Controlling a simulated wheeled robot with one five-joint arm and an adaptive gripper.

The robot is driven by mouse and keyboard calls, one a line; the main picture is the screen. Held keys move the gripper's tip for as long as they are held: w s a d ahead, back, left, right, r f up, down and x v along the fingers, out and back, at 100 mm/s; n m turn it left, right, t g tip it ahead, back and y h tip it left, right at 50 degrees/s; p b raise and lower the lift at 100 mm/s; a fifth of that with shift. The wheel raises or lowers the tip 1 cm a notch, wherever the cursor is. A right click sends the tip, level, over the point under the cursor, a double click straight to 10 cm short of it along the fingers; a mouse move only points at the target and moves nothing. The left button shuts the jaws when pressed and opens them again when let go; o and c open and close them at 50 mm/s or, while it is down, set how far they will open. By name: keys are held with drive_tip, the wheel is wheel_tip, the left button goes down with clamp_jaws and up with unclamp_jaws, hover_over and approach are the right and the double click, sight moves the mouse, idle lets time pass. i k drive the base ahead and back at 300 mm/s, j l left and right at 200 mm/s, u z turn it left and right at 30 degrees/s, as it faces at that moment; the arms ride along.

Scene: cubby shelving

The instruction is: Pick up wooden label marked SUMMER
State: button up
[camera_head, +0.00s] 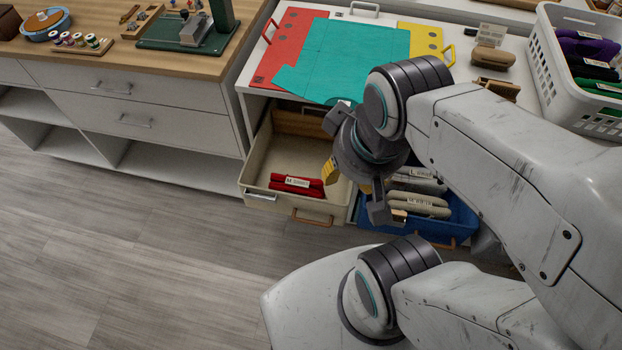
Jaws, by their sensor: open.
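My gripper (364,194) is open, with its fingers spread and nothing visible between them. It hangs in front of the cubby shelving, over the gap between a beige bin (255,180) and a blue bin (462,222). I cannot make out a wooden label reading SUMMER; the lettering here is too small to read. A small brown wooden piece (496,89) lies on the white top at the right, but I cannot tell whether it is the label. My arm hides part of the white top and the cubbies at the right.
The beige bin holds red folded items (297,185); the blue bin holds grey-beige rolls (420,204). Red, teal (350,60) and yellow sheets lie on the white top. A white basket (553,82) stands at right. Grey floor (130,240) is clear at left.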

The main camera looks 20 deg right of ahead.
sight(507, 91)
drive_tip(key=k+l, duration=0.9)
drive_tip(key=k+l+z, duration=0.1)
drive_tip(key=k+l, duration=0.8)
drive_tip(key=l, duration=0.15)
